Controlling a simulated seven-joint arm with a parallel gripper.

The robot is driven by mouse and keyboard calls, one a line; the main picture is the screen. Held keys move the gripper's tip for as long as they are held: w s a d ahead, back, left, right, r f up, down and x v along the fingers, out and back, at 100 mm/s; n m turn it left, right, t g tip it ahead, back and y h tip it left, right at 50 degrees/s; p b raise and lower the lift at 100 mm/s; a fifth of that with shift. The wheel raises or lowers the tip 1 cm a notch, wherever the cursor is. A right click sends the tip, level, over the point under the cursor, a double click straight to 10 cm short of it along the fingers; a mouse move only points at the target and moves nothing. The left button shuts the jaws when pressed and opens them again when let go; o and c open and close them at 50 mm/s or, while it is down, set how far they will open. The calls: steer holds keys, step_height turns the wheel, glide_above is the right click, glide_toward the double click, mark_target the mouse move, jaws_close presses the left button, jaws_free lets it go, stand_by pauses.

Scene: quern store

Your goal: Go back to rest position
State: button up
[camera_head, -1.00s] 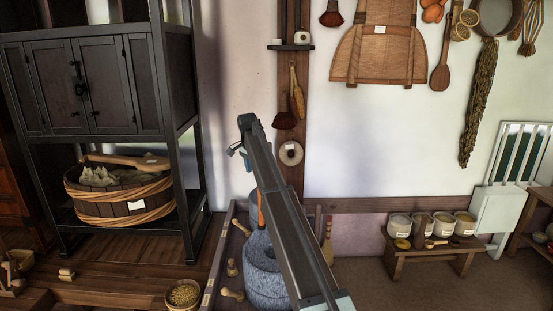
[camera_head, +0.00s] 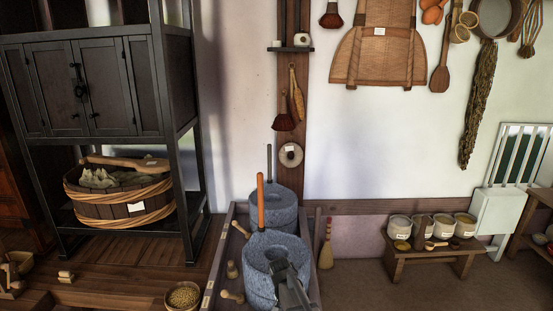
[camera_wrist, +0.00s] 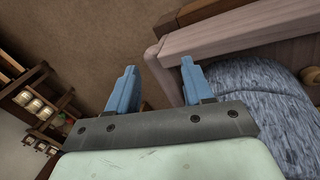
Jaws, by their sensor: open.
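My gripper (camera_wrist: 157,68) is open in the wrist view, its two blue fingers apart with nothing between them. Below the fingertips' level at right, the rounded grey stone quern (camera_wrist: 265,100) shows close by, beside the wooden tray rim (camera_wrist: 210,40). In the head view, a dark part of my arm covers part of the front stone quern (camera_head: 262,292) at the bottom centre. I cannot make out the fingers there. An orange upright handle (camera_head: 261,205) stands at the front quern, and a second quern (camera_head: 275,208) with a dark handle stands behind it.
A dark cabinet (camera_head: 95,90) with a wooden tub (camera_head: 120,205) stands at left. A low bench (camera_head: 425,252) with several pots is at right, with clear floor (camera_head: 370,285) before it.

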steer(key=s+d+f+n+g, duration=0.15)
steer(key=s+d+f, duration=0.35)
steer(key=s+f, duration=0.5)
steer(key=s+d+f+g+y, duration=0.1)
steer(key=s+f, duration=0.4)
steer(key=s, duration=0.6)
steer(key=s+d+f+n+g+y, duration=0.1)
steer(key=s+f, duration=0.4)
steer(key=s, duration=0.7)
steer(key=s+d+f+g+y, duration=0.1)
steer(key=s+d+f+g, duration=0.2)
steer(key=s, duration=0.8)
step_height(320, 180, down, 2)
steer(key=shift+s+f+n, duration=0.1)
steer(key=shift+s+n, duration=0.25)
steer(key=shift+d, duration=0.1)
